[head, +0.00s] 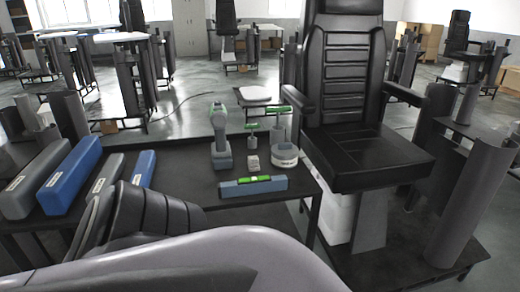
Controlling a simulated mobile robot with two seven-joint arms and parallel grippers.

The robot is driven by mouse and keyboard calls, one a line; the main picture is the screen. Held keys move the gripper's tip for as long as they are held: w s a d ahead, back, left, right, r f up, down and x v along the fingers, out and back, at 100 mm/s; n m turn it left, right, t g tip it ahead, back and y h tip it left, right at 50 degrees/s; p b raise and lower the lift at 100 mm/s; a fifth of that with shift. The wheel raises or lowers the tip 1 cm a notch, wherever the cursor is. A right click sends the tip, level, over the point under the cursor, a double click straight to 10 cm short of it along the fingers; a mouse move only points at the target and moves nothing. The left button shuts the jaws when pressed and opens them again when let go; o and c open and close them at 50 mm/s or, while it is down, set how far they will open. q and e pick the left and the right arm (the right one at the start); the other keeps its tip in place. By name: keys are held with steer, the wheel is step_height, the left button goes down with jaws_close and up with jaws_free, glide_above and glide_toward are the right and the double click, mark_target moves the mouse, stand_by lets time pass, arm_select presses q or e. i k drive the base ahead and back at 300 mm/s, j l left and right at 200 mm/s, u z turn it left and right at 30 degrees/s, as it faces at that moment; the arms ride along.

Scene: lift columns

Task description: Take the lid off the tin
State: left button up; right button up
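A short round grey-white tin (285,158) stands near the back right of the dark table (205,185). It is small in the picture, and I cannot tell its lid apart from its body. A green-topped upright tool (279,120) rises at the tin, and I cannot tell whether it stands in or behind it. Parts of my own arm fill the bottom of the head view and hide the front of the table. Neither gripper shows.
A grey-green drill (220,140), a small pale block (252,162) and a blue-grey level (252,186) are near the tin. Long blue (70,175) and grey cases lie at the left. A black chair (350,110) stands close to the table's right end.

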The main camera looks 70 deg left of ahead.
mark_target(284, 150)
steer(key=u, duration=2)
